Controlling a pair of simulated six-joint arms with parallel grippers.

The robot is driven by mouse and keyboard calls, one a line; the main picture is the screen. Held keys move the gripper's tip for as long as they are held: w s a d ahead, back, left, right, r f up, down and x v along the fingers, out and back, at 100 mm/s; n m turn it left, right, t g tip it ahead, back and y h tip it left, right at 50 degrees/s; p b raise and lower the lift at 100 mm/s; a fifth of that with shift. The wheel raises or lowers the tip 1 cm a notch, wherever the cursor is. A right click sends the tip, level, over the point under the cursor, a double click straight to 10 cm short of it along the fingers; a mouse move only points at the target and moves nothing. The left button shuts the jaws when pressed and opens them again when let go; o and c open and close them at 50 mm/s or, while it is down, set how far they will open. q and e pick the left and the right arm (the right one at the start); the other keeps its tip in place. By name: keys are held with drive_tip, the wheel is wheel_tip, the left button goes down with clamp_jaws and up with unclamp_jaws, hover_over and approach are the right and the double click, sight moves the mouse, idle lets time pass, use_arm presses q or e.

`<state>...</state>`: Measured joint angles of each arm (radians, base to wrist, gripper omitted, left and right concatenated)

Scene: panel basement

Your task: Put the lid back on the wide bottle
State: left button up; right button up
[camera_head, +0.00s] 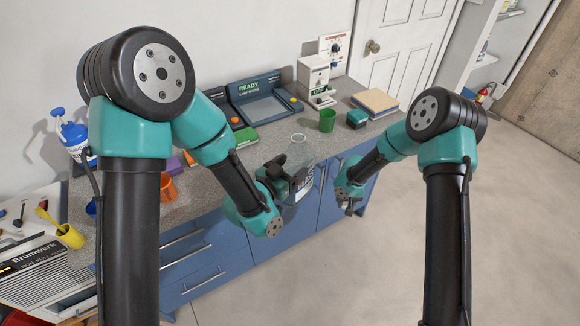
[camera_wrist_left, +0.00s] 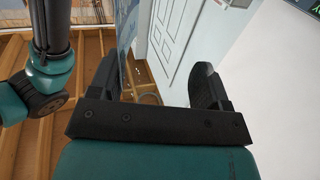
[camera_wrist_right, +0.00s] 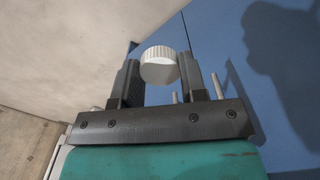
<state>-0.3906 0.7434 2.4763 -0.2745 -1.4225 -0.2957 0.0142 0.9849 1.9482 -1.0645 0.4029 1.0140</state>
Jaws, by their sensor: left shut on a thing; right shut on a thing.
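The wide bottle (camera_head: 300,152) is clear, with an open round mouth at the top and a dark label lower down. It is roughly upright in front of the counter edge. My left gripper (camera_head: 287,176) is shut on its side; in the left wrist view the see-through bottle is hard to make out between the fingers (camera_wrist_left: 158,85). The lid (camera_wrist_right: 160,65) is white and ribbed, held between the fingertips of my right gripper (camera_wrist_right: 158,80). In the head view my right gripper (camera_head: 347,200) is right of the bottle and lower than its mouth, apart from it; the lid is hardly visible there.
The grey counter (camera_head: 265,150) runs behind the grippers, above blue cabinets (camera_head: 335,195). Open floor lies to the right.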

drive_tip(key=w+a+r+m, duration=0.1)
drive_tip(key=w+a+r, duration=0.15)
drive_tip(key=r, duration=0.95)
drive_tip(key=w+a+r+m, duration=0.1)
drive_tip(key=a+r, duration=0.3)
drive_tip(key=r, duration=0.7)
drive_tip(key=s+a+r, duration=0.3)
drive_tip(key=a+r, duration=0.1)
drive_tip(key=r, duration=0.4)
drive_tip(key=s+a+r, duration=0.3)
drive_tip(key=a+r, duration=0.1)
drive_tip(key=r, duration=0.3)
drive_tip(key=s+a+r+m, duration=0.1)
drive_tip(key=s+a+r, duration=0.2)
drive_tip(key=r, duration=0.5)
drive_tip(key=shift+a+r, duration=0.35)
drive_tip(key=shift+a, duration=0.4)
drive_tip(key=shift+f, duration=0.15)
drive_tip(key=shift+f, duration=1.9)
drive_tip(key=shift+f, duration=0.9)
